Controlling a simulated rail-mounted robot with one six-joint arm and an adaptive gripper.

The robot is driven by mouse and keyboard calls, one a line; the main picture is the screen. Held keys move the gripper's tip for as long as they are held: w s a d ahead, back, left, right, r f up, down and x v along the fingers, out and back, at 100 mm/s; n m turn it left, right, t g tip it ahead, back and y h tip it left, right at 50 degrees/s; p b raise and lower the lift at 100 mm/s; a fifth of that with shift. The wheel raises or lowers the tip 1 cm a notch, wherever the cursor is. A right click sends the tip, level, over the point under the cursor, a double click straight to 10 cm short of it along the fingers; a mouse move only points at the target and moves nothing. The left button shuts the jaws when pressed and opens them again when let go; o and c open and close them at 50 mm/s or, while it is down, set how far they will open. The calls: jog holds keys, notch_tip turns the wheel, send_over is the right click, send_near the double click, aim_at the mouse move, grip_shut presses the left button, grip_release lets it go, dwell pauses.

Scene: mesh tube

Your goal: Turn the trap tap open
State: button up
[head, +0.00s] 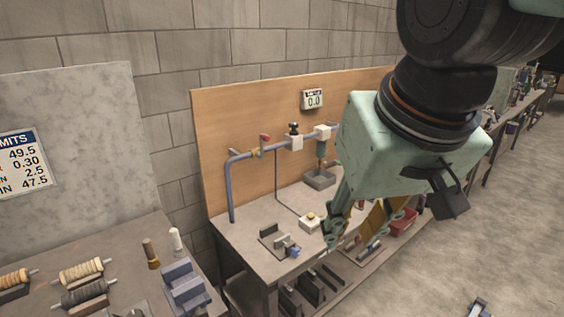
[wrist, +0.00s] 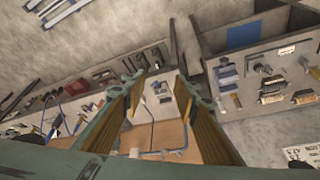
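A grey-blue pipe (head: 232,188) rises from the bench and bends right along the wooden backboard. A brass fitting (head: 256,152) with a red handle (head: 265,137) sits on the pipe. Further right are a black knob (head: 294,128) and a pale block (head: 323,132). Below the block hangs a teal cylinder (head: 321,149). I cannot tell for certain which fitting is the trap tap. My gripper (head: 352,232) hangs in front of the bench, right of the fittings and apart from them. Its fingers are spread and empty in the wrist view (wrist: 158,88), where the pipe (wrist: 142,128) shows between them.
The bench (head: 250,236) holds a grey tray (head: 320,179), a small white box with a yellow button (head: 310,219) and a clamp-like fixture (head: 277,240). A display reading 0.0 (head: 313,99) is on the backboard. Another bench with spools (head: 82,270) stands left.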

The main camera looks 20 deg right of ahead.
jog(key=w+d+f+m+t+h+p, duration=0.15)
jog(key=w+d+m, duration=0.25)
jog(key=w+d, duration=0.75)
jog(key=w+d+m+t, duration=0.2)
jog(key=w+d+m, duration=0.2)
jog(key=w, duration=1.5)
jog(key=w+d+m+t+h+p, duration=0.1)
jog(key=w+d+m+t, duration=0.15)
jog(key=w+d, duration=0.95)
jog(key=w+d+f+m+t+y, duration=0.1)
jog(key=w+d+f+m, duration=0.3)
jog(key=w, duration=0.5)
jog(key=w+d+f+m+t, duration=0.1)
jog(key=w+d+f+m, duration=0.15)
jog(key=w+f, duration=0.5)
jog(key=w+d+f+m+t+y, duration=0.1)
jog(key=w+d+f+m, duration=0.1)
jog(key=d+f, duration=0.2)
jog(key=w+d+f+m+t+y+p, duration=0.1)
jog(key=d+f, duration=0.4)
jog(key=f, duration=0.6)
jog(key=shift+w+d+m+t+y+p, duration=0.2)
jog(key=shift+w+m+t+y+p, duration=0.3)
jog(key=shift+m, duration=0.6)
jog(key=shift+w+f, duration=0.1)
jog(key=shift+w, duration=0.15)
